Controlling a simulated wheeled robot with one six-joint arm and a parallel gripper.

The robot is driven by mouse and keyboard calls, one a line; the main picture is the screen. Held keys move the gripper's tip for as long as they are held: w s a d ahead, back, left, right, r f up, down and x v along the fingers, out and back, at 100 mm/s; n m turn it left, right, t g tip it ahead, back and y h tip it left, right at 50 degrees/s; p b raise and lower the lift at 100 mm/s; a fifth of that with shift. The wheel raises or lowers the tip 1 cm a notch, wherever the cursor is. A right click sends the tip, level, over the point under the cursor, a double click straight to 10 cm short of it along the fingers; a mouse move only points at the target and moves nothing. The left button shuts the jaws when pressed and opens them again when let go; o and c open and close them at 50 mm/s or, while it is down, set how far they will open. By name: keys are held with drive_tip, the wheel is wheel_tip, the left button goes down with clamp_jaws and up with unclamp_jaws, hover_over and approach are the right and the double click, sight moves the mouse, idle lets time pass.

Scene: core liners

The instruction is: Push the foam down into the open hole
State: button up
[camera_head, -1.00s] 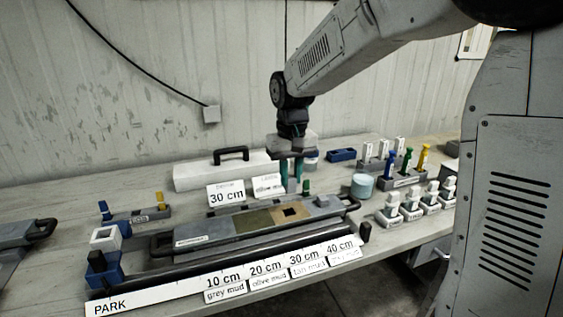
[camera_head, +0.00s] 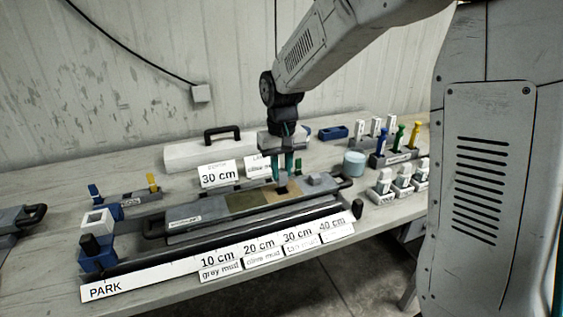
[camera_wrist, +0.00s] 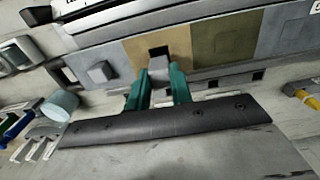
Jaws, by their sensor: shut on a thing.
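The open hole (camera_wrist: 158,52) is a dark square in the tan section (camera_wrist: 130,52) of the core liner; in the head view it lies at the fingertips and is mostly hidden. My gripper (camera_wrist: 158,82) points down with its teal fingers shut on a small grey block, apparently the foam (camera_wrist: 158,66). In the wrist view the foam overlaps the near edge of the hole. I cannot tell whether it has entered the hole. In the head view my gripper (camera_head: 282,178) is low over the tan section, and the foam is not clear there.
A grey cube (camera_head: 319,178) sits on the liner right of the hole. A light blue cylinder (camera_head: 354,163) and racks of coloured tools (camera_head: 392,157) stand farther right. Label cards (camera_head: 219,174) stand behind the liner. A long white ruler (camera_head: 140,283) runs along the front.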

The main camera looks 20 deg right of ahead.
drive_tip(key=shift+f, duration=1.45)
drive_tip(key=o, duration=1)
drive_tip(key=shift+r, duration=3.5)
